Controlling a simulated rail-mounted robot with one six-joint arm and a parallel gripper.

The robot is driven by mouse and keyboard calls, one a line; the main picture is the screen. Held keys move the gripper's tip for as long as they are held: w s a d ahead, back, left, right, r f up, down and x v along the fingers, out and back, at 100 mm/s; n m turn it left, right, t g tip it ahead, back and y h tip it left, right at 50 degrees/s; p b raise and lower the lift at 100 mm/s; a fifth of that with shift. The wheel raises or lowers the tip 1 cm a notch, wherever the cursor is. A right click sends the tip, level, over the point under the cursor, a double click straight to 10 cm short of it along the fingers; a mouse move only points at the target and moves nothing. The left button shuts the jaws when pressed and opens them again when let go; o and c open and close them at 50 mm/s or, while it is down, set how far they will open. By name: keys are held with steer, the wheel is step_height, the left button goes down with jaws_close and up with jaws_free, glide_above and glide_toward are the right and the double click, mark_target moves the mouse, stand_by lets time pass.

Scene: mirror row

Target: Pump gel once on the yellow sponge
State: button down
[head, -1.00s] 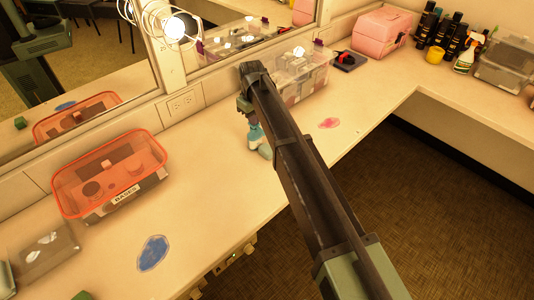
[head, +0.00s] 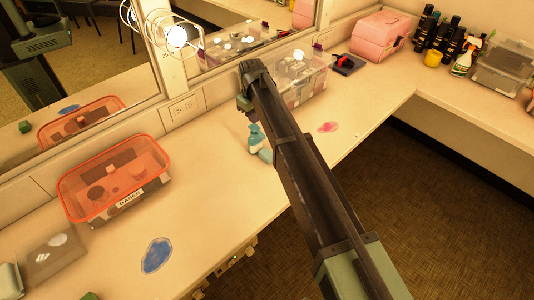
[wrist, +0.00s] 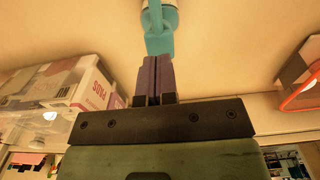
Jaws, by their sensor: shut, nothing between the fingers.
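A teal pump bottle (head: 255,137) stands on the counter in the head view, partly hidden by my arm. In the wrist view its teal pump head and spout (wrist: 158,38) show just beyond my fingertips. My gripper (wrist: 158,62) is shut and empty, its two dark fingers side by side at the spout's near end. I cannot tell whether they touch it. In the head view my gripper (head: 245,108) is above and slightly left of the bottle, its fingertips unclear. I cannot make out a yellow sponge; the area beside the bottle is partly behind my arm.
An orange bin labelled BASES (head: 150,198) is at left, by the mirror. A clear box (head: 312,80) stands behind my arm, a pink case (head: 380,36) farther back. Blue (head: 157,256) and pink (head: 328,127) patches lie on open counter.

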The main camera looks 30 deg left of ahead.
stand_by(0.4)
step_height(320, 180, up, 6)
steer(key=p, duration=0.6)
steer(key=shift+f, duration=0.1)
steer(key=s+d+m, duration=0.3)
steer(key=d+m, duration=0.2)
steer(key=d, duration=1.6)
steer(key=s+d+m, duration=0.3)
steer(key=d+m, duration=0.2)
steer(key=d, duration=1.6)
steer(key=s+d+m, duration=0.3)
steer(key=d+m, duration=0.2)
steer(key=d, duration=1.6)
steer(key=shift+s, duration=0.35)
